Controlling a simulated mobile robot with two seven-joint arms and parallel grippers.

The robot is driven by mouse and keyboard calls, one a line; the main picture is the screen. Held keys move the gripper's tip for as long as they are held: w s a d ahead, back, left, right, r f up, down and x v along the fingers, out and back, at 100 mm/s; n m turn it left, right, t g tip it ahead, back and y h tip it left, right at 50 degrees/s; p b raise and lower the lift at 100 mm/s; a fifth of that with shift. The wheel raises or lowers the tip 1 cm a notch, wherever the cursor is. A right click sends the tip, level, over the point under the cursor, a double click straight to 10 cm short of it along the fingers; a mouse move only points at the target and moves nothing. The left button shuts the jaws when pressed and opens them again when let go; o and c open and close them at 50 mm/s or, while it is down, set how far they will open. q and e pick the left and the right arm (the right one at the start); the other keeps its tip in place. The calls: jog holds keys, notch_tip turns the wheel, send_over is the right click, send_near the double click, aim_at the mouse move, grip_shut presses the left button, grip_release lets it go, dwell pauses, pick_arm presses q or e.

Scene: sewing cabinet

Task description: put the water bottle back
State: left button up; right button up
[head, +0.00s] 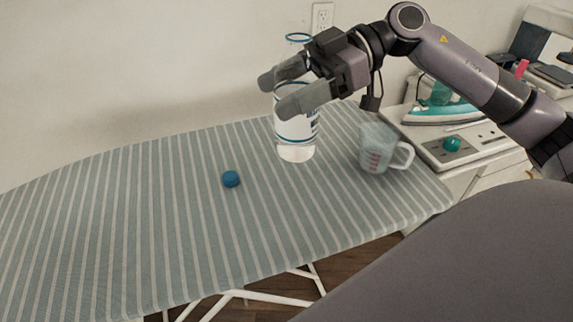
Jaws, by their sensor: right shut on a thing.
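The water bottle (297,152) is clear, with a white label and a blue ring at its open neck. It is upright in my right gripper (281,92), whose fingers are shut around its upper body. Its base shows over the far part of the ironing board (170,200); I cannot tell whether it touches the cloth. A blue cap (231,179) lies on the board, left of and nearer than the bottle. My left gripper is not in view.
A clear measuring cup (378,150) with red marks stands on the board, right of the bottle. An iron (440,108) rests on a white cabinet at the right. A wall with an outlet (322,17) is behind. The board's left half is clear.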

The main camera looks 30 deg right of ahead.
notch_tip(320, 180, down, 8)
jog(key=shift+f+b, duration=0.15)
jog(key=shift+b, duration=0.25)
jog(key=shift+f, duration=2.25)
jog(key=shift+f, duration=0.15)
jog(key=o, duration=1.3)
send_near(279, 141)
jog(key=shift+d+f, duration=0.85)
jog(key=shift+f, duration=0.2)
jog(key=shift+d+f, duration=0.85)
jog(key=shift+f, duration=0.2)
